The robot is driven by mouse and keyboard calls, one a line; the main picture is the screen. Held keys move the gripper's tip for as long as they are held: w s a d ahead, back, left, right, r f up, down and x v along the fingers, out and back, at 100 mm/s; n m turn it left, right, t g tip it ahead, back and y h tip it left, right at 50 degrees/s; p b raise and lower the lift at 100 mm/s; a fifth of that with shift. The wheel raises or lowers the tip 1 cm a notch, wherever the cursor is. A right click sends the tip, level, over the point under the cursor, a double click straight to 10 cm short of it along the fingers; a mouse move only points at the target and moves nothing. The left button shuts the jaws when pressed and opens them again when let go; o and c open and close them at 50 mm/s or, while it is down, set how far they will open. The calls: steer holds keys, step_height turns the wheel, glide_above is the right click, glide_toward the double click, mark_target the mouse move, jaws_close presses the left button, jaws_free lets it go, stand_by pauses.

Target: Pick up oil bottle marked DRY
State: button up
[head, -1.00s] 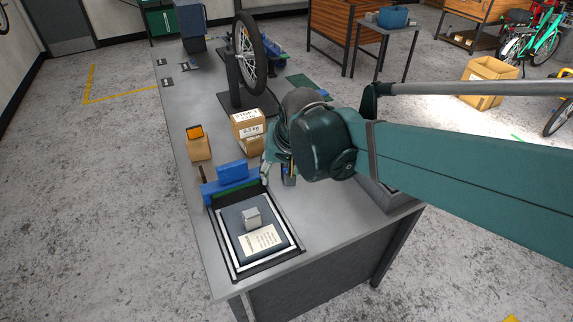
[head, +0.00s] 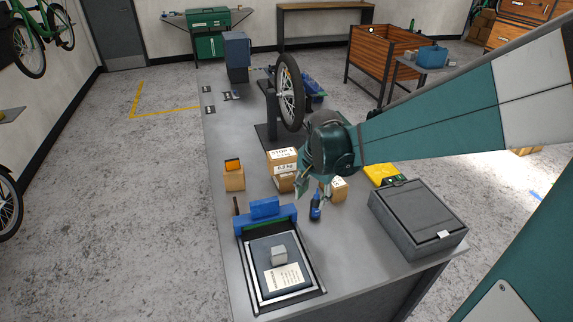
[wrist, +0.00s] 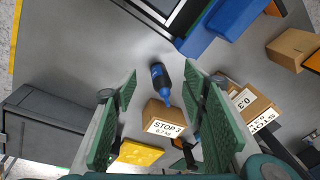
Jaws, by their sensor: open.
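The fingers are spread apart with nothing held. I cannot read any marking on the bottle, so I cannot tell whether it says DRY.
Cardboard boxes (head: 283,160) stand behind the bottle, one close by (head: 338,189). A large grey case (head: 418,218) is to the right, with a yellow item (head: 382,173) behind it. A framed tray (head: 259,291) and blue blocks (head: 265,208) are to the left.

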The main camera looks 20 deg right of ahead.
mark_target(317, 195)
steer(key=w+d+f+m+p, duration=0.1)
steer(key=w+p, duration=0.1)
steer(key=w+d+f+m+g+p, duration=0.1)
steer(key=w+d+f+m+p, duration=0.1)
steer(key=shift+w+f, duration=0.1)
steer(key=shift+f, duration=0.15)
steer(key=shift+w+d+f+m+g+p, duration=0.3)
steer(key=shift+f+m, duration=0.1)
steer(key=shift+f, duration=0.15)
steer(key=shift+w+d+f+m+g+p, duration=0.25)
steer(key=shift+f+m, duration=0.15)
steer(key=shift+f, duration=0.1)
steer(key=shift+f, duration=0.1)
steer(key=shift+f, duration=1.2)
steer(key=shift+f, duration=0.1)
steer(key=shift+f+b, duration=0.35)
steer(key=shift+f, duration=2.15)
steer(key=shift+c, duration=0.7)
steer(key=c, duration=0.9)
